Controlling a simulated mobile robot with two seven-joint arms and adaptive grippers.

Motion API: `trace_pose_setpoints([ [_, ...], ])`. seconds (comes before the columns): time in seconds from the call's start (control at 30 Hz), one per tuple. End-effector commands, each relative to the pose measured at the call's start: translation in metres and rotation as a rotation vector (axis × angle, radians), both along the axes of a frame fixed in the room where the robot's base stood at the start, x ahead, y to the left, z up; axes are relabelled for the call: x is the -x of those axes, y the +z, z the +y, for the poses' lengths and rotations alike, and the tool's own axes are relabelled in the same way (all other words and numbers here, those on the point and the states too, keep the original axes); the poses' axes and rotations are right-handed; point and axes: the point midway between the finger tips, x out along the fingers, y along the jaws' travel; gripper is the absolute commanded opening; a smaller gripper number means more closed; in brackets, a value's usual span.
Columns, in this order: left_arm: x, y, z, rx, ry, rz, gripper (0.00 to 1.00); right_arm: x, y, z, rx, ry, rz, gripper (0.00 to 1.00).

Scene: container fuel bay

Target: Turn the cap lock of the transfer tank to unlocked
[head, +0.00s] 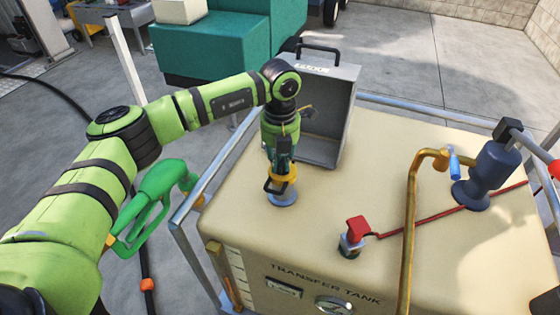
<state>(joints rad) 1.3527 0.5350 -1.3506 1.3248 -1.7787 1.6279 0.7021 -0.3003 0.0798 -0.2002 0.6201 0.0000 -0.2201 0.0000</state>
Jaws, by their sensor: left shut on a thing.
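The transfer tank (310,215) is a beige box with its name lettered on the front face. A yellow cap lock (289,176) stands on a round grey-blue flange (283,199) at the left of the tank top. My left gripper (281,168) points down at it and is shut on it. The fingers and wrist hide much of the lock, and I cannot tell from here which way it is turned. My right gripper is not in view.
A grey open metal box (343,110) stands just behind my left wrist. A red-capped fitting (354,236), a brass pipe (409,225) and a blue-grey pump (490,172) stand to the right. A green nozzle (155,195) hangs left, beside the metal rail (186,207).

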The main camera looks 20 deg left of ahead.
Motion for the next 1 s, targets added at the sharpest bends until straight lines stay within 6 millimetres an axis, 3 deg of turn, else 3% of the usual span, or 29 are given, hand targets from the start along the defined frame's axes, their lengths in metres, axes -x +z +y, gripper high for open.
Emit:
trace_pose_setpoints([
  [0.6,-0.0007,0.0012,0.0001,0.000,0.045,-0.004,0.00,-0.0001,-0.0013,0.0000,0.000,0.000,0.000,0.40],
  [0.63,-0.0008,0.0013,0.0001,0.000,0.045,-0.004,0.23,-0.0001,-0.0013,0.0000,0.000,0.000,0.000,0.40],
  [0.7,-0.0007,0.0012,0.0001,0.000,0.045,-0.004,0.44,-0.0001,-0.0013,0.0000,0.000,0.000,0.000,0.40],
  [1.0,-0.0002,0.0009,0.0000,0.000,0.043,-0.001,0.44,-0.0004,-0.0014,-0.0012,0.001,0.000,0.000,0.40],
])
